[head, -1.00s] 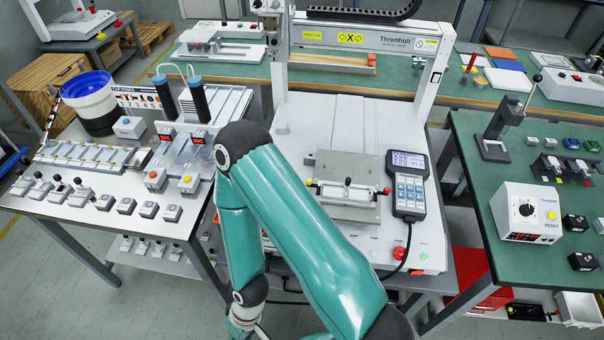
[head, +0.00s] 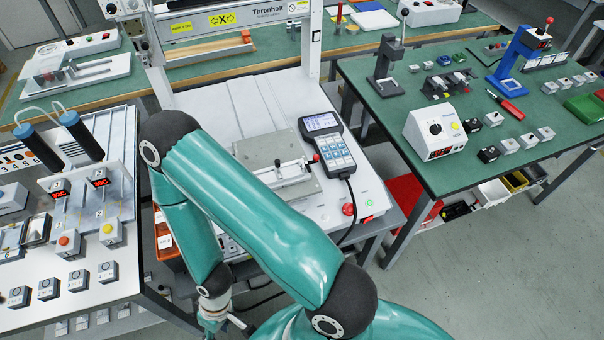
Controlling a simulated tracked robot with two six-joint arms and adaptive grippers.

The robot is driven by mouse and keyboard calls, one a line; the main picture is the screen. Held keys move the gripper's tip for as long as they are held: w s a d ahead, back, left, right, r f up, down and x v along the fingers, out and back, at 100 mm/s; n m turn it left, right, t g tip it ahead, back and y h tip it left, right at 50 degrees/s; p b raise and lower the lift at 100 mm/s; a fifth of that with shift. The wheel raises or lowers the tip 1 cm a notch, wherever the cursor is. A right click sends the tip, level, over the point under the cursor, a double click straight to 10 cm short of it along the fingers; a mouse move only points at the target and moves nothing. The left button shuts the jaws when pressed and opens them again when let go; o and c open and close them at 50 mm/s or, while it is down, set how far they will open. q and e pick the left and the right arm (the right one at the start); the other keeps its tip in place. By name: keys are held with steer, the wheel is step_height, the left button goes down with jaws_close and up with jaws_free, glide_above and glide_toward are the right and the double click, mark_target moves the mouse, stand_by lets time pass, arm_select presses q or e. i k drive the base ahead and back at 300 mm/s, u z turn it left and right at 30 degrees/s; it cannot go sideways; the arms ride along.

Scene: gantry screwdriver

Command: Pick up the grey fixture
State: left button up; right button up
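Several grey items show in the head view, and I cannot tell for certain which is the grey fixture. A flat grey plate with a clamp (head: 279,166) lies on the white bed of the gantry machine, just beyond my teal arm. A dark grey holder (head: 447,84) sits on the green right-hand table, and a dark grey stand with a lever (head: 388,72) is left of it. My teal arm bends across the middle and its forearm hangs down at the lower left of centre. Neither gripper's fingers show.
A handheld controller (head: 328,143) lies beside the plate, its cable running toward the front edge. A white control box (head: 434,134), a blue press (head: 521,59) and small blocks stand on the right table. Grey floor is open at lower right.

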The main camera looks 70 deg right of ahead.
mark_target(277, 176)
steer(key=u, duration=0.25)
steer(key=i, duration=0.2)
steer(key=z, duration=3.05)
steer(key=k, duration=0.55)
steer(key=z, duration=0.35)
steer(key=i, duration=0.5)
steer(key=u, duration=0.25)
